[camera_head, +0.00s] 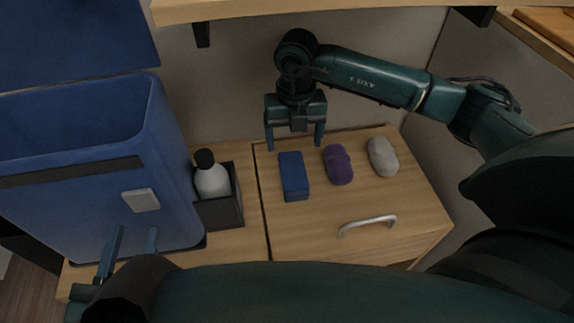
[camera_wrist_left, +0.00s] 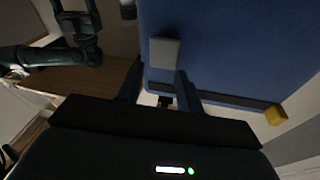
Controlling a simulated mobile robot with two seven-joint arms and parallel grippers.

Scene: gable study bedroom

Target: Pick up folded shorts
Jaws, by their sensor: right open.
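A flat, folded blue cloth (camera_head: 294,184), which looks like the folded shorts, lies on the wooden cabinet top. A rolled purple cloth (camera_head: 338,164) and a rolled pale grey cloth (camera_head: 382,157) lie to its right. My right gripper (camera_head: 295,145) points down with its fingers apart and empty, just behind the blue cloth; contact cannot be told. My left gripper (camera_head: 134,235) is at the lower left, in front of the blue case. Its fingers also show apart in the left wrist view (camera_wrist_left: 160,84), with nothing visibly between them.
A large blue case (camera_head: 95,190) with an open lid (camera_head: 75,40) and a grey tab (camera_head: 141,201) stands at left. Beside it, a dark holder (camera_head: 220,211) contains a bottle (camera_head: 211,177). A shelf (camera_head: 330,8) hangs above. A drawer handle (camera_head: 367,225) is at front.

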